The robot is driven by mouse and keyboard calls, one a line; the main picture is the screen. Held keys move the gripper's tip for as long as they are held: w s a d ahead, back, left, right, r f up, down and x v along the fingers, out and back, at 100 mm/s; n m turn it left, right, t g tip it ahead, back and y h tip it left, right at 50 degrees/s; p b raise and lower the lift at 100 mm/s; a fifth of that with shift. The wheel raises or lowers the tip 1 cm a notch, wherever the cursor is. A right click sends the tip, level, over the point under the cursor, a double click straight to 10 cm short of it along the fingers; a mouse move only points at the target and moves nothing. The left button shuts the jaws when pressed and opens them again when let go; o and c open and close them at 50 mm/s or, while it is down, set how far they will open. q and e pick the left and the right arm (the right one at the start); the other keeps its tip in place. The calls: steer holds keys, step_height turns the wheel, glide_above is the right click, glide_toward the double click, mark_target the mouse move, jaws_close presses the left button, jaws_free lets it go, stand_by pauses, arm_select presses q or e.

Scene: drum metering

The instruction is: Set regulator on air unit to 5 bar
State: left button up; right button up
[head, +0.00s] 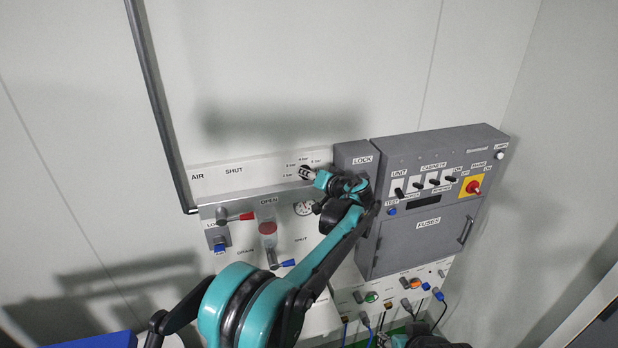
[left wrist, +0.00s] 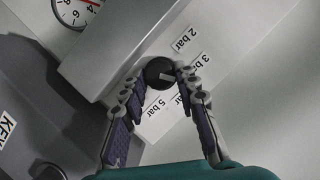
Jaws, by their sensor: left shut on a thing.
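The regulator knob (left wrist: 160,72) is a round black knob on the pale air unit panel (head: 255,178). A short light mark shows on its face; I cannot tell exactly which label it points to. A round pressure gauge (head: 303,209) sits below the knob, partly cut off in the left wrist view (left wrist: 75,10).
A red-handled lever (head: 234,217) and a blue-handled lever (head: 283,264) stick out below and left of the knob. The grey fuse cabinet (head: 425,230) with switches and a red rotary switch (head: 474,187) stands at right. A grey pipe (head: 160,105) runs down the wall.

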stand_by(0.3)
arm_select(q)
steer(key=o, duration=1.2)
steer(key=shift+c, duration=0.2)
steer(key=v, duration=1.2)
